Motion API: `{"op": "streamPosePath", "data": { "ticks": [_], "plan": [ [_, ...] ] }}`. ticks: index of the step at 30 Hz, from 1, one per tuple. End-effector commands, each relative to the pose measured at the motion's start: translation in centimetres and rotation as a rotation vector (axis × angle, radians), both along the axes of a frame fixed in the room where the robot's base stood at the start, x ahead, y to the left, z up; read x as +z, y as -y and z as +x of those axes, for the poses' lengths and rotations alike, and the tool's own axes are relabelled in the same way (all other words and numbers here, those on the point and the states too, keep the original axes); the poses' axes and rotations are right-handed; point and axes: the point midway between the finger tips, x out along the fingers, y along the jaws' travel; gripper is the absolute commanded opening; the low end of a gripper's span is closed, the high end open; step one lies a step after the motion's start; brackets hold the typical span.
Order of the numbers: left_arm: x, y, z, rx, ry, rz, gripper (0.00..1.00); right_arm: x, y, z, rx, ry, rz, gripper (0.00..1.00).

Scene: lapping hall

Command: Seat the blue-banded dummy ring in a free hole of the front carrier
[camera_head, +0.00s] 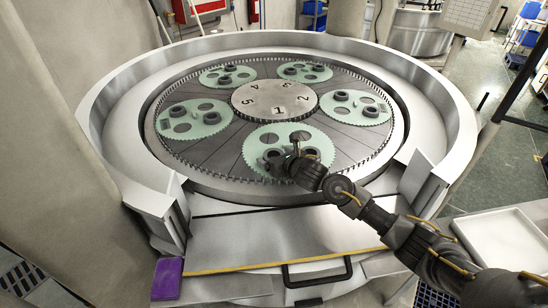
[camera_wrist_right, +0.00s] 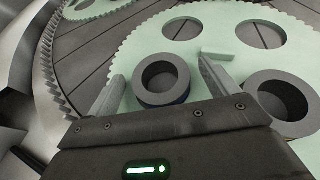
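The front carrier (camera_head: 285,174) is a pale green toothed disc near the plate marked 1. Two empty holes show in the wrist view, at the carrier's far side. The dark grey dummy ring (camera_wrist_right: 162,82), with a sliver of blue band low on its side, is at the carrier's near left. My right gripper (camera_wrist_right: 160,68) is open, with one finger on each side of this ring and visible gaps. In the head view my right gripper (camera_head: 284,162) is low over the carrier's near edge. The ring's base is partly hidden, so its seating is unclear. My left gripper is not in view.
Another dark ring (camera_wrist_right: 278,97) is on the front carrier, close to the right finger. Other green carriers (camera_head: 196,118) with rings surround the numbered centre plate (camera_head: 274,99). A purple block (camera_head: 168,278) is at front left.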

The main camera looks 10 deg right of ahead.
Motion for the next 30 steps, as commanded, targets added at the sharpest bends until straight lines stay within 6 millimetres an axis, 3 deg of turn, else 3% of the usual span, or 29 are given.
{"op": "streamPosePath", "data": {
  "ticks": [1, 14, 25, 30],
  "plan": [
    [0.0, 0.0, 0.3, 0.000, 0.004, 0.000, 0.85, 0.0, 0.0, 0.0, 0.000, 0.000, 0.000, 0.79],
    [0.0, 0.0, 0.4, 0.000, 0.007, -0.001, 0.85, 0.2, 0.0, 0.0, 0.000, 0.003, 0.002, 0.25],
    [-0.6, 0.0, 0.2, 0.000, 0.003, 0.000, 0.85, 0.6, 0.0, 0.1, 0.001, 0.005, 0.002, 0.24],
    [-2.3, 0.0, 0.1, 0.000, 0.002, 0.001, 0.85, 2.4, 0.0, 0.1, 0.001, 0.010, 0.000, 0.24]
  ]
}}
